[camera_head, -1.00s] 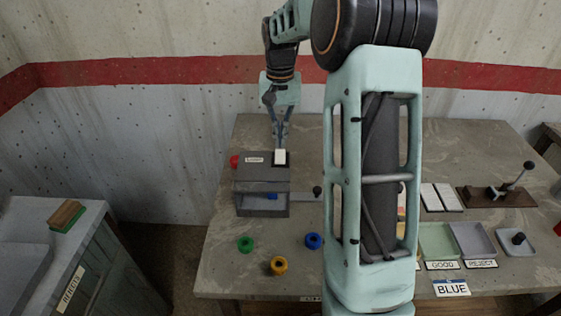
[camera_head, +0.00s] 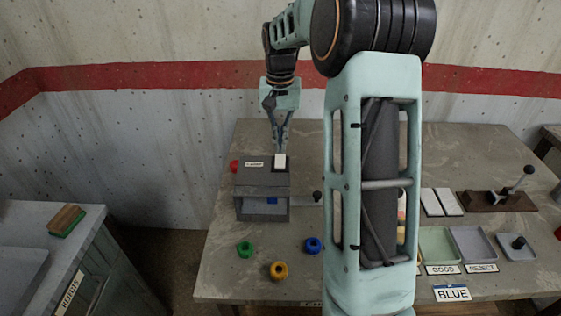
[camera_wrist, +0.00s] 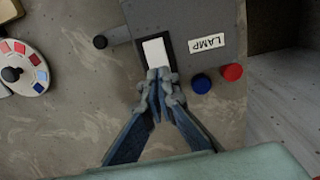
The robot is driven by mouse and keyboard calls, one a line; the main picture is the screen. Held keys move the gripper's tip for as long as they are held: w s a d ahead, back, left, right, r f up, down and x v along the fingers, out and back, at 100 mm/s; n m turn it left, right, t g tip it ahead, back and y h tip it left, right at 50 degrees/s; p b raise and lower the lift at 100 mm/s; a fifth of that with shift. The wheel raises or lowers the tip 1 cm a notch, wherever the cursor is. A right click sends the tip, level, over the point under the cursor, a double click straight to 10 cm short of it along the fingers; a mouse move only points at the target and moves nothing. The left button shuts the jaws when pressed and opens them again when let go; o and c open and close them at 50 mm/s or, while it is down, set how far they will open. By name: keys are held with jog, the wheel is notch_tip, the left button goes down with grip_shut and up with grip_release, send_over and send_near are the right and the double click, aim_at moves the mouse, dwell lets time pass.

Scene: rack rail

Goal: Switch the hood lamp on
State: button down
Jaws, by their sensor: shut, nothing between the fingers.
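The hood (camera_head: 262,178) is a grey box at the back left of the table. A small LAMP label (camera_head: 255,164) is on its top, and it also shows in the wrist view (camera_wrist: 207,42). Beside the label is a white rocker switch (camera_wrist: 156,52) in a dark frame, seen in the head view too (camera_head: 280,161). My gripper (camera_head: 280,150) is shut and empty, pointing down at the switch. In the wrist view its fingertips (camera_wrist: 159,76) overlap the switch's near edge; whether they touch it I cannot tell. A blue object (camera_head: 272,200) shows inside the hood.
Green (camera_head: 437,258) and grey trays (camera_head: 473,241) are at the right. My arm hides the table's middle.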

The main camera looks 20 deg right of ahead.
aim_at(280, 156)
jog(key=shift+f+b, duration=0.7)
jog(key=shift+f, duration=0.55)
dwell(0.8)
notch_tip(280, 156, up, 7)
jog(key=p, duration=0.6)
jog(key=shift+r, duration=0.1)
dwell(0.5)
